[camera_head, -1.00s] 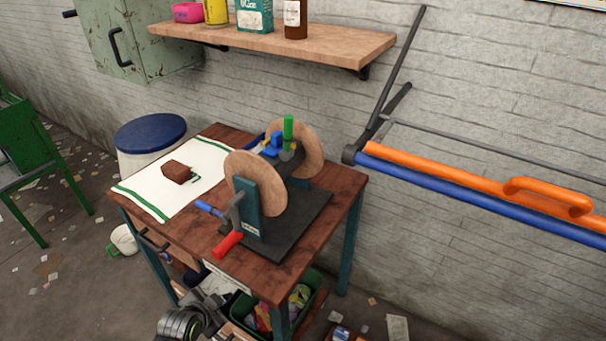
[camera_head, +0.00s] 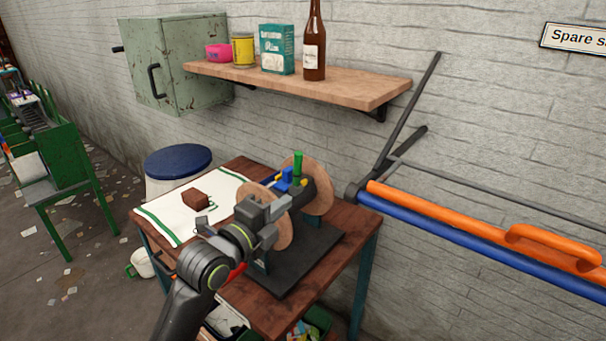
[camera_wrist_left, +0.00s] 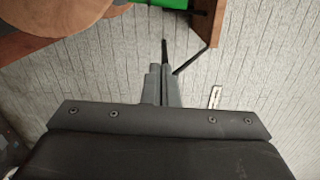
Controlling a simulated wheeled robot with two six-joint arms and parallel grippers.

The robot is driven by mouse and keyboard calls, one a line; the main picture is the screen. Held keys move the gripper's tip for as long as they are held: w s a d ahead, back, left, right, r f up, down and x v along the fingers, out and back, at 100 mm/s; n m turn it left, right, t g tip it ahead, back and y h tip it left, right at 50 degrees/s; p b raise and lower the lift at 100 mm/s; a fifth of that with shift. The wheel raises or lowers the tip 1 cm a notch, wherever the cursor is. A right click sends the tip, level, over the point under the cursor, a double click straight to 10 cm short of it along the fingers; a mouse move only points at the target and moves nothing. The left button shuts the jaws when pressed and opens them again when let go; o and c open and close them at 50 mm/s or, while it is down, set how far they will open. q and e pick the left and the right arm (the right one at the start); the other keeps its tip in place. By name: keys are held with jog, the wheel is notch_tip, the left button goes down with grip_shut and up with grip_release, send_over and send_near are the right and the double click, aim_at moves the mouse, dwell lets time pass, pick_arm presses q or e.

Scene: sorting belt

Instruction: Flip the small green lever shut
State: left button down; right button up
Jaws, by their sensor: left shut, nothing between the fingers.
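The small green lever (camera_head: 298,168) stands upright on top of the bench device, between two round wooden discs (camera_head: 318,190). A small blue part (camera_head: 285,180) sits just left of it. My left gripper (camera_head: 277,210) is shut and empty, in front of the near disc and below the lever in the picture, apart from the lever. It hides much of the near disc and the device's front. In the left wrist view, my fingers (camera_wrist_left: 160,85) are together, and a green part (camera_wrist_left: 172,4), probably the lever, is cut off at the top edge. My right gripper is not in view.
The device's dark base (camera_head: 305,262) rests on a wooden table (camera_head: 350,222) with a white cloth (camera_head: 170,217) and a brown block (camera_head: 196,199). A wall shelf (camera_head: 350,86) overhangs behind. Orange (camera_head: 455,207) and blue (camera_head: 450,235) bars are at right.

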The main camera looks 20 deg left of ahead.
aim_at(298, 171)
pick_arm(q)
jog(key=shift+r, duration=0.3)
jog(key=w+p, duration=0.5)
jog(key=w, duration=0.6)
jog(key=shift+w+a+r, duration=0.2)
jog(key=shift+w, duration=0.15)
